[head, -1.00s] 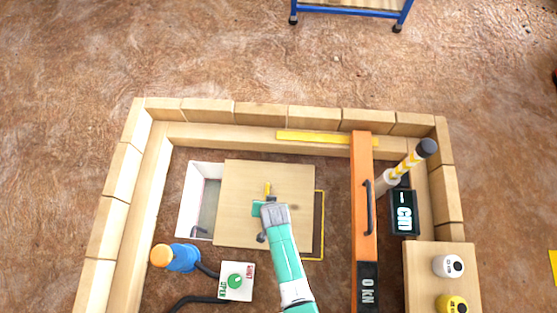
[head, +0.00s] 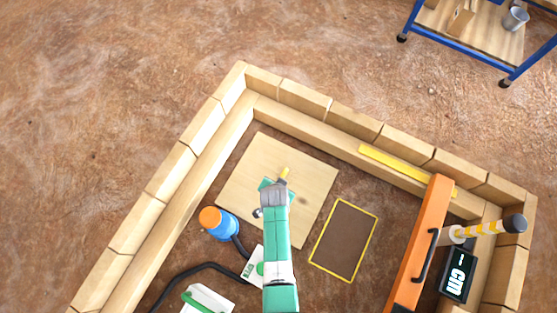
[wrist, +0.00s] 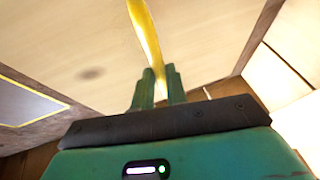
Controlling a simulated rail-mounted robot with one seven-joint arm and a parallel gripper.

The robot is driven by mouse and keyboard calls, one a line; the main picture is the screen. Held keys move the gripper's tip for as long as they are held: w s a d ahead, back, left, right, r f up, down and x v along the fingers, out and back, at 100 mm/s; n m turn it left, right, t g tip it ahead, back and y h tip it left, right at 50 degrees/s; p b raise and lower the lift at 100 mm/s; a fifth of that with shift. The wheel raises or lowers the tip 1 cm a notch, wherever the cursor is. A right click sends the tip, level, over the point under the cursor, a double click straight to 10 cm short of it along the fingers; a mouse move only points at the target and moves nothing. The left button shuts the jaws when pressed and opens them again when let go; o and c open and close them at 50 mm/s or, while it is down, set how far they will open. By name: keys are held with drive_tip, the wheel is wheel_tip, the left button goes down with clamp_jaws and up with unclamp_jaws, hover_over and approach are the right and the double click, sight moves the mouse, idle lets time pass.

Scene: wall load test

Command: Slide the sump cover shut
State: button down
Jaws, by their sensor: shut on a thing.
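The sump cover (head: 312,176) is a flat square of pale wood on the floor of the walled pit. The white sump opening cannot be seen, and the cover lies where it would be. The cover's yellow handle (head: 284,173) stands near its middle. My gripper (head: 281,184) is shut on this handle. In the wrist view, the yellow handle (wrist: 146,35) rises between the green fingers (wrist: 158,90), with the pale cover (wrist: 70,50) behind. A yellow-outlined rectangle (head: 343,240) lies bare on the dirt to the right of the cover.
Timber walls (head: 175,165) enclose the pit. An orange beam (head: 419,240) with a black handle stands at the right, beside a striped post (head: 490,229) and a cm display (head: 457,274). An orange-capped blue cylinder (head: 219,222) and a black hose (head: 205,267) lie lower left of the cover.

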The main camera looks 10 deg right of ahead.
drive_tip(key=shift+a+f, duration=0.1)
drive_tip(key=shift+f, duration=0.05)
drive_tip(key=c, duration=1.8)
unclamp_jaws()
drive_tip(key=o, duration=0.4)
drive_tip(key=shift+w+a, duration=0.1)
drive_tip(key=shift+a, duration=0.1)
drive_tip(key=shift+d, duration=0.1)
drive_tip(key=p+v, duration=0.5)
drive_tip(key=v, duration=0.3)
